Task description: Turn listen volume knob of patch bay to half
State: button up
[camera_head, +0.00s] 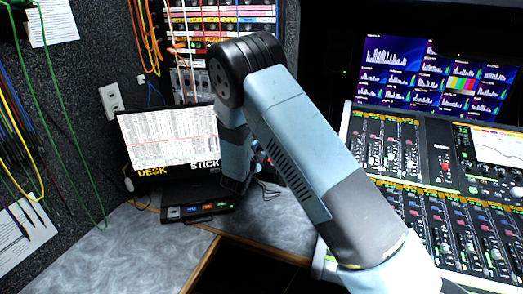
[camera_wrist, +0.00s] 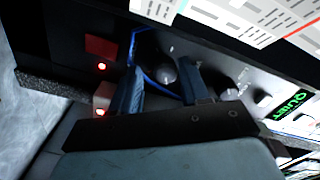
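In the wrist view my gripper (camera_wrist: 160,82) has its two blue-grey fingers apart. A dark round knob (camera_wrist: 163,70) with a pale mark shows between the fingertips, on a dark panel inside a blue outline. I cannot tell whether either finger touches it. A second, lighter knob (camera_wrist: 230,92) is right of the right finger. Neither knob's label is readable. In the head view my arm hides the gripper's tips and the knobs; its wrist end is beside a low black unit (camera_head: 197,211) on the desk.
Two red-lit buttons (camera_wrist: 101,67) and a green QUIET sign (camera_wrist: 290,105) are near the gripper. A screen (camera_head: 170,137) stands behind the unit. Cables hang by the rack (camera_head: 225,20). A mixing console (camera_head: 430,190) fills the right. The grey desk (camera_head: 130,255) at left is clear.

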jog(key=shift+o, duration=0.6)
jog(key=shift+r, duration=0.15)
jog(key=v, duration=1.3)
jog(key=shift+s, duration=0.35)
jog(key=shift+a, duration=0.1)
